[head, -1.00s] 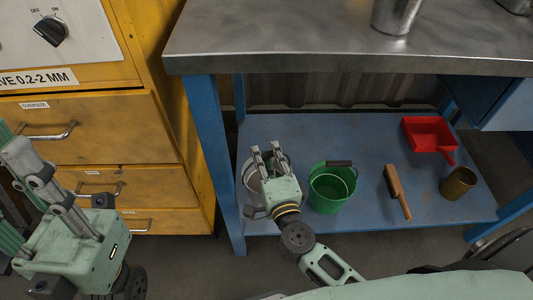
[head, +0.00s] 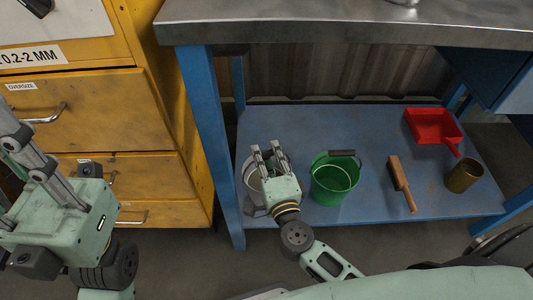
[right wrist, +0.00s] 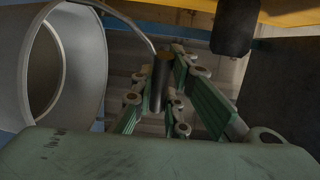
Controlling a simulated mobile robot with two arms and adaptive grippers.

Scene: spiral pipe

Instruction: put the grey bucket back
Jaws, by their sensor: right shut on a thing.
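The grey bucket (head: 249,180) is at the left end of the blue lower shelf (head: 375,150), partly hidden behind my right gripper (head: 266,149). In the right wrist view the bucket (right wrist: 86,65) lies at the left, its open mouth and wire handle showing. My right gripper is shut on the bucket's dark handle grip (right wrist: 160,80). I cannot tell whether the bucket's base touches the shelf. My left gripper (head: 15,150) is at the left edge in front of the drawers, its fingers partly cut off; its opening is unclear.
Right of the grey bucket on the shelf are a green bucket (head: 330,185), a brush (head: 400,183), a red dustpan (head: 432,126) and a brass cup (head: 463,176). A blue table leg (head: 212,150) stands close left, beside the yellow drawer cabinet (head: 150,140). The metal tabletop (head: 340,25) is above.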

